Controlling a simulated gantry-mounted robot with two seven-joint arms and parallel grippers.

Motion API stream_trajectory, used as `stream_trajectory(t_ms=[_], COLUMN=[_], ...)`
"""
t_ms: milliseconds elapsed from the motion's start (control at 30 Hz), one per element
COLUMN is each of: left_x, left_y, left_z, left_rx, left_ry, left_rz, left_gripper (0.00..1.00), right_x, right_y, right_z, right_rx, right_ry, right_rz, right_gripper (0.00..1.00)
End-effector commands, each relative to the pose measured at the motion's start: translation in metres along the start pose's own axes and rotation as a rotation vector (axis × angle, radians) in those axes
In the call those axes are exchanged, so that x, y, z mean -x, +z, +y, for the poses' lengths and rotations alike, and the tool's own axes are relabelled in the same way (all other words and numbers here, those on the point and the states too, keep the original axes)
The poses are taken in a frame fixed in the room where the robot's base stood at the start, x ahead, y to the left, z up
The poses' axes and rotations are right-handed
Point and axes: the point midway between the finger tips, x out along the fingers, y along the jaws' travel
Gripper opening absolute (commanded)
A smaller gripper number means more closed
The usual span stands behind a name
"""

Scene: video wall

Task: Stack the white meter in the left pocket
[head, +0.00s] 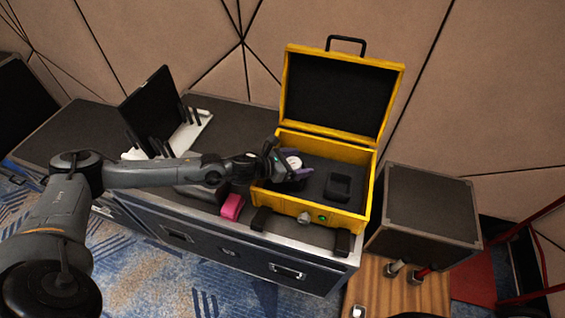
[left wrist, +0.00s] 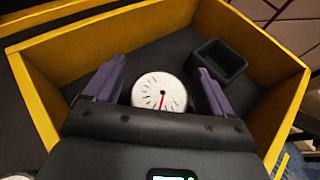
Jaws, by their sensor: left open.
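The white meter (head: 293,162) has a round dial face and sits in the left part of the open yellow case (head: 311,207). In the left wrist view the meter (left wrist: 155,94) faces up and shows a red needle. My left gripper (left wrist: 161,70) is open, with one purple finger on each side of the meter. In the head view the left gripper (head: 288,163) reaches into the case from the left. The left pocket is hidden by the meter and gripper, so I cannot tell how the meter sits in it. The right pocket (head: 339,188) is empty.
The case lid (head: 337,95) stands open at the back. A pink block (head: 232,207) lies left of the case. A black screen (head: 152,105) stands farther left on the road case. A dark speaker box (head: 428,207) stands to the right.

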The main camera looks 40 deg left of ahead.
Motion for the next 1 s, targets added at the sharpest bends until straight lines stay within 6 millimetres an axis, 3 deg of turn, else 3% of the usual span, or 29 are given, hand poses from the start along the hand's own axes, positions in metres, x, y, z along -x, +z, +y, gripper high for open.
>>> stream_trajectory(t_ms=[33, 600, 800, 1000], left_x=[0.003, 0.098, 0.116, 0.121], left_y=[0.007, 0.003, 0.003, 0.003], left_z=[0.0, 0.0, 0.0, 0.0], left_rx=[-0.001, -0.003, -0.001, -0.001], left_ry=[0.0, 0.0, 0.0, -0.001], left_rz=[-0.001, 0.003, 0.001, -0.001], left_gripper=[0.84, 0.84, 0.84, 0.84], right_x=[0.006, 0.018, 0.02, 0.02], right_y=[-0.002, -0.006, -0.007, -0.007], right_z=[0.0, -0.002, -0.001, -0.001], right_rx=[-0.001, -0.009, -0.009, -0.007], right_ry=[-0.001, -0.008, -0.007, -0.006], right_rz=[0.0, 0.002, 0.002, 0.001], right_gripper=[0.43, 0.43, 0.43, 0.43])
